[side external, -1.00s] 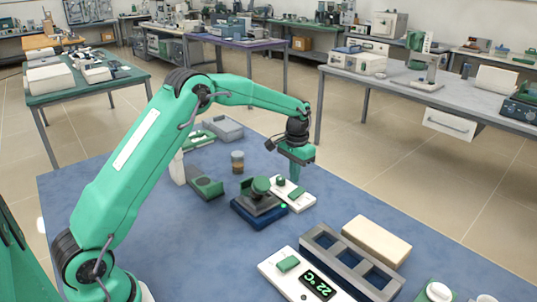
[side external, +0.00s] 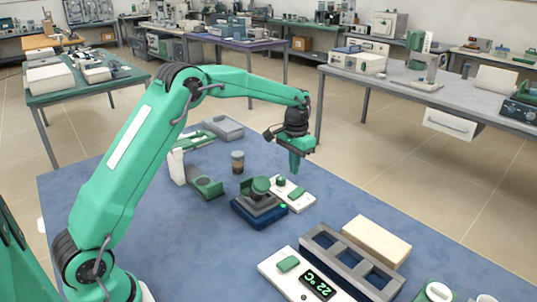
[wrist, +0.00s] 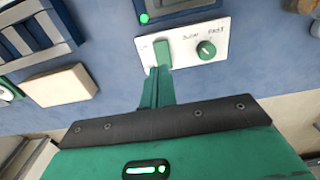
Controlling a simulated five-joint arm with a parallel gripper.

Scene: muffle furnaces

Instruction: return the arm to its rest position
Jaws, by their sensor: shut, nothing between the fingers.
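My green arm reaches from the lower left over the blue table (side external: 150,240). In the wrist view the closed fingers (wrist: 157,88) overlap the lower edge of the white control panel (wrist: 205,45) in the picture; from this angle I cannot tell the exact gap. The panel carries a green rocker switch and a green knob, and also shows in the side view (side external: 303,198).
A dark blue device with a green top (side external: 258,203) stands beside the panel. A brown-filled jar (side external: 237,162), a grey rack (side external: 345,262), a beige block (side external: 376,242) and a white unit reading 22 °C (side external: 289,277) are also on the table. The front left of the table is clear.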

